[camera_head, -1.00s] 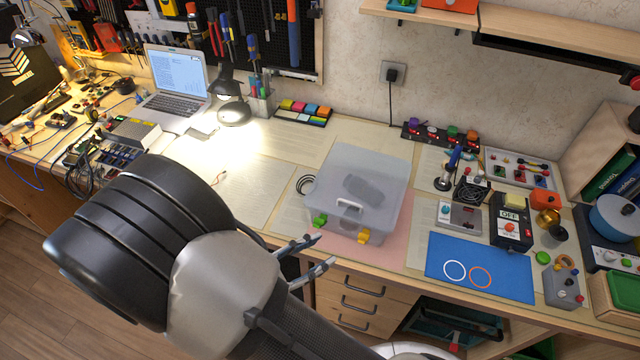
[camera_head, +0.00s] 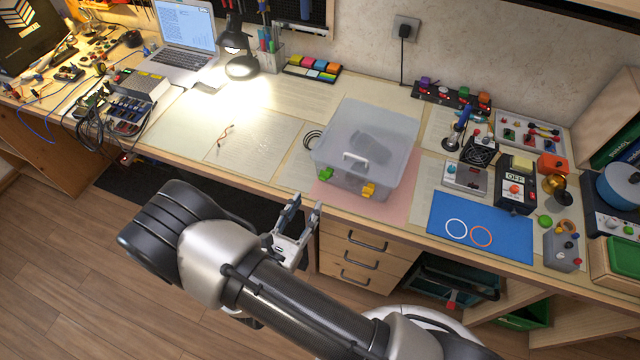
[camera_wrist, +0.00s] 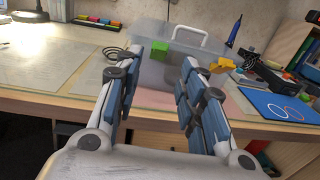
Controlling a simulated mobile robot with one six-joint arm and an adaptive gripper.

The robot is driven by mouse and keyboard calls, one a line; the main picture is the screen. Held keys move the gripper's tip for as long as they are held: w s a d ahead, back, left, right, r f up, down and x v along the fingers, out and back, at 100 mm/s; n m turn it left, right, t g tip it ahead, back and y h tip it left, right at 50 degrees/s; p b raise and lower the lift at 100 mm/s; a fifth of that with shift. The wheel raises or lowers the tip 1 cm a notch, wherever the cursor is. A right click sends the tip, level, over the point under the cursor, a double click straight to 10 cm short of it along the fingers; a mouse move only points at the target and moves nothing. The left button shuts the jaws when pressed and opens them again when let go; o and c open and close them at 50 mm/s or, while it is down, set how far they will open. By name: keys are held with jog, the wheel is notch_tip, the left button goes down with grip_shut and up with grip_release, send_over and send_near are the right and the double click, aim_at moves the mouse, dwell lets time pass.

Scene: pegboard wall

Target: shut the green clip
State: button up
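The green clip (camera_head: 325,174) is on the front left of a translucent lidded box (camera_head: 388,136). It also shows in the wrist view (camera_wrist: 159,48), seemingly tilted out from the box wall; I cannot tell its exact angle. A yellow clip (camera_head: 368,190) is on the box's front right, and it shows in the wrist view (camera_wrist: 222,65). A white handle (camera_head: 355,158) sits between the clips. My gripper (camera_head: 305,205) is in front of the table edge, below and left of the green clip, apart from it. Its fingers are spread, with nothing between them in the wrist view (camera_wrist: 155,75).
The box stands on a pink mat (camera_head: 398,205) near the front edge. A black cable coil (camera_head: 313,139) lies left of it, and a blue mat (camera_head: 480,227) lies to the right. Drawers (camera_head: 355,255) are below the table edge. The table left of the coil is mostly clear.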

aim_at(326, 174)
jog(key=b+x, duration=0.1)
jog(key=x, duration=0.8)
jog(key=shift+c, duration=0.4)
jog(key=shift+s, duration=0.1)
grip_shut()
